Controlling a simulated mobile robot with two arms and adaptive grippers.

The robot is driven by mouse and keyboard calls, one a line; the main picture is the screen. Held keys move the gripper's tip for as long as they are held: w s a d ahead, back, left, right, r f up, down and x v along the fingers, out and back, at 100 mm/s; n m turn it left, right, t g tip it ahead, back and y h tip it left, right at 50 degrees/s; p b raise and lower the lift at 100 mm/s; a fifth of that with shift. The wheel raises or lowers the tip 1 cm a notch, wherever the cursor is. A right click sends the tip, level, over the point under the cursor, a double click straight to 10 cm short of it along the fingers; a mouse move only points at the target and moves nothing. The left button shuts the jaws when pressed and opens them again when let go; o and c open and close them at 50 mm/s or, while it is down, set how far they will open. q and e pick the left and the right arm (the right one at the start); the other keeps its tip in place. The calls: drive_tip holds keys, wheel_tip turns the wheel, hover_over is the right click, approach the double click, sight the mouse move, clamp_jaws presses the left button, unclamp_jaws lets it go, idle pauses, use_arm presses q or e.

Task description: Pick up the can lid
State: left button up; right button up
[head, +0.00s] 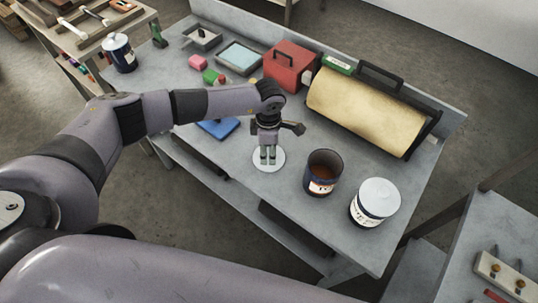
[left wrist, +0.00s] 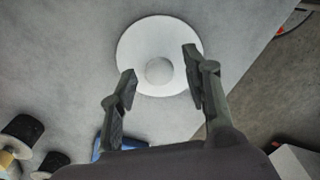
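The can lid, a white round disc (head: 279,160), lies flat on the grey workbench (head: 318,218) near its front edge. In the left wrist view the lid (left wrist: 138,42) shows a small round knob at its centre. My left gripper (head: 268,160) points down over the lid. In the left wrist view its two fingers (left wrist: 160,62) are apart, one on each side of the knob, with nothing held between them. I cannot tell whether the fingertips touch the lid. My right gripper is not in view.
Right of the lid stand an open dark can with brown contents (head: 323,173) and a white-topped can (head: 377,198). Behind are a yellow roll (head: 362,108), a red box (head: 291,65) and a tray (head: 239,57). A blue item (head: 219,129) lies left of the gripper.

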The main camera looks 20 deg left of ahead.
use_arm(q)
drive_tip(key=c, duration=0.9)
drive_tip(key=shift+o, duration=0.2)
drive_tip(key=shift+r, duration=0.1)
